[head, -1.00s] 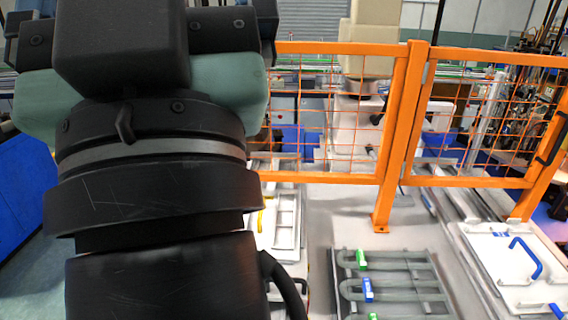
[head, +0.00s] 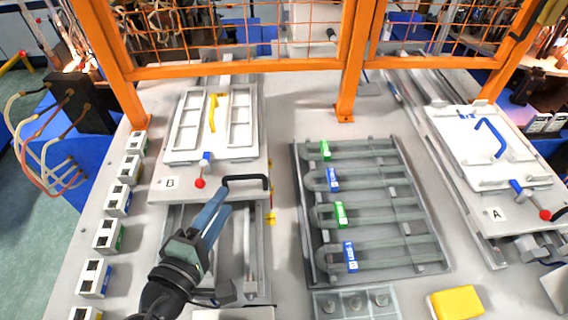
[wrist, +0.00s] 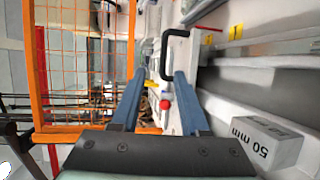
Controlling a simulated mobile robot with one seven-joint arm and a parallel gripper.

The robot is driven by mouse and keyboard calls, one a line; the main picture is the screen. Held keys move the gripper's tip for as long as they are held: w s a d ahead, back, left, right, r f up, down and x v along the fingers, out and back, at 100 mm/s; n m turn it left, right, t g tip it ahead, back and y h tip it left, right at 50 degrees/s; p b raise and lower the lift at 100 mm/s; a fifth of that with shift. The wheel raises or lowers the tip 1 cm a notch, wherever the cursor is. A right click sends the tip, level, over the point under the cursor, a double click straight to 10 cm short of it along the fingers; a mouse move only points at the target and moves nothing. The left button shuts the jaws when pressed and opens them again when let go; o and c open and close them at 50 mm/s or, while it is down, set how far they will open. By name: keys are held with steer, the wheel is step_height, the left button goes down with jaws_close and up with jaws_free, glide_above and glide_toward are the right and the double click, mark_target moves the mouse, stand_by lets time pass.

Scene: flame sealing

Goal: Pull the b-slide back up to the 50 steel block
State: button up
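The b-slide (head: 178,195) is the carriage marked B at the left of the head view, with a white tray (head: 205,153) and a black handle (head: 250,177) at its near edge. The handle also shows in the wrist view (wrist: 165,48). My gripper (head: 222,192) reaches in from the near side, its fingertips close to the handle's left end. In the wrist view my gripper (wrist: 158,78) has its two blue fingers apart, with the handle ahead between and beyond the tips; contact cannot be told. The 50 mm steel block (wrist: 265,142) lies right of the fingers; I cannot pick it out in the head view.
A red-knobbed lever (head: 200,182) stands beside the handle. A grey rack (head: 375,210) with labelled tubes is to the right, then slide A (head: 495,213). An orange fence (head: 345,60) runs behind. A yellow block (head: 457,303) lies at front right.

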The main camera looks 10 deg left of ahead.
mark_target(246, 175)
steer(key=x, duration=0.4)
steer(key=p+x, duration=0.1)
steer(key=x, duration=0.3)
steer(key=p+x, duration=0.1)
steer(key=x, duration=0.3)
steer(key=shift+w+d+f, duration=0.25)
steer(key=shift+w+f, duration=0.05)
steer(key=shift+f, duration=0.05)
jaws_close()
